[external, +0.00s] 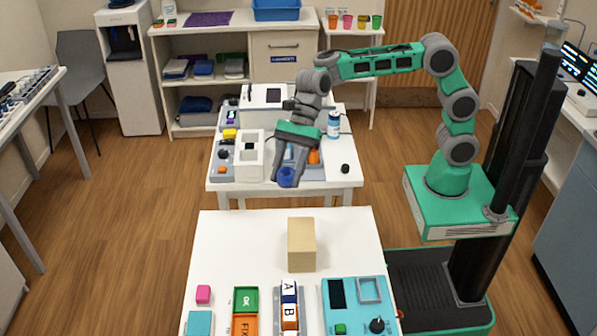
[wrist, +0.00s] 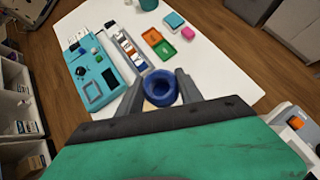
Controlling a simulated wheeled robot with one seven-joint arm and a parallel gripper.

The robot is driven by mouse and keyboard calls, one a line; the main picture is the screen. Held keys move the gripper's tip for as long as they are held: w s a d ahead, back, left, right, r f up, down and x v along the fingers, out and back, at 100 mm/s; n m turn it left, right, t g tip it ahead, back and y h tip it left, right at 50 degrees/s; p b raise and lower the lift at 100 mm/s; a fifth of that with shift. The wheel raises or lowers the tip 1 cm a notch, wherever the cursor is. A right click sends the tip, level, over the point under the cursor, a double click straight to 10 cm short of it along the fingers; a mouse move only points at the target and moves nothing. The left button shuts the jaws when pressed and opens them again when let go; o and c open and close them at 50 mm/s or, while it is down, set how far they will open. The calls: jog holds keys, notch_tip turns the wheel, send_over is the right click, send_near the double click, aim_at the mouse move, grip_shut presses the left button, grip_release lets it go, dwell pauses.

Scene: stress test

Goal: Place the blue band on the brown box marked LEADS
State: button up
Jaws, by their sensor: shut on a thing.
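My gripper (external: 288,170) is shut on the blue band (external: 287,178), a thick ring with a hole. In the wrist view the band (wrist: 160,87) sits between the two grey fingers. The brown box (external: 301,246) stands upright on the near white table. I see no LEADS marking on the sides shown. The band is held in the air, apart from the box, toward the back table and slightly left of the box in the external view. In the wrist view the band and gripper hide most of the box, and only a tan patch (wrist: 148,106) shows.
The near table (external: 240,240) also holds a teal panel (external: 354,306), a slotted rack (external: 289,309), green (external: 246,299) and orange (external: 245,326) trays, a pink block (external: 203,294) and a teal block (external: 200,323). The tabletop around the brown box is clear. A cluttered white table stands behind.

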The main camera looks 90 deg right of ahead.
jog(key=r, duration=0.1)
jog(key=s+d+r+p, duration=0.1)
jog(key=r, duration=0.1)
jog(key=s+r, duration=0.1)
jog(key=r, duration=0.1)
jog(key=shift+d+r, duration=0.1)
jog(key=shift+d, duration=0.2)
jog(key=s+f+p, duration=0.1)
jog(key=s+f, duration=0.2)
jog(key=s, duration=0.4)
jog(key=s+f+p, duration=0.1)
jog(key=s+f, duration=0.2)
jog(key=s, duration=0.4)
send_over(298, 241)
jog(key=s+d, duration=0.1)
jog(key=d, duration=0.2)
jog(key=shift+n+g, duration=0.3)
notch_tip(298, 241, down, 10)
jog(key=shift+s+r, duration=0.1)
jog(key=shift+a+f, duration=0.1)
jog(key=shift+f, duration=1.55)
jog(key=o, duration=1.4)
jog(key=shift+f, duration=0.15)
